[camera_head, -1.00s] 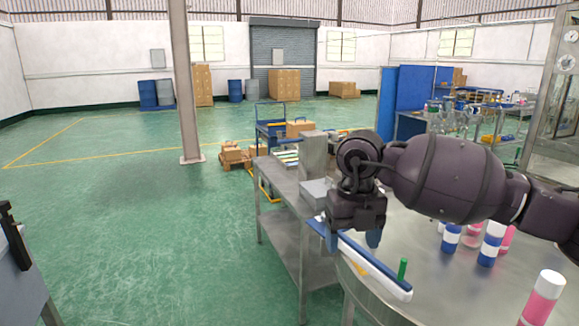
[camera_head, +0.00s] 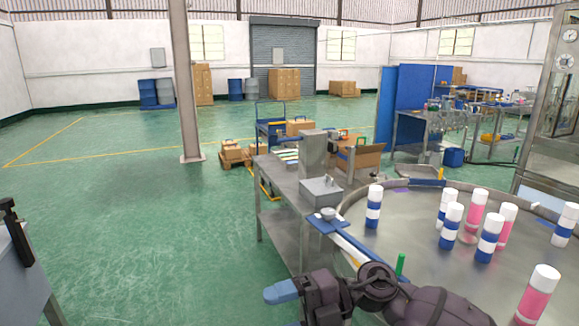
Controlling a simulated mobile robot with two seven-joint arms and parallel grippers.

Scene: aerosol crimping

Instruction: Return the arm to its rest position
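My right arm comes in from the bottom right of the head view, low and in front of the round metal table (camera_head: 395,240). Its gripper (camera_head: 282,292) points left, over the floor beside the table, with a blue fingertip showing. Only one finger shows clearly, so I cannot tell whether it is open or shut. I see nothing held at the fingertip. My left gripper is not in view.
Blue-and-white cans (camera_head: 374,207) and pink-and-white cans (camera_head: 477,211) stand on the round table. A blue-and-white rail (camera_head: 350,246) and a green peg (camera_head: 400,265) are at its near left edge. A metal bench (camera_head: 285,190) adjoins it. Green floor (camera_head: 150,220) is clear at left.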

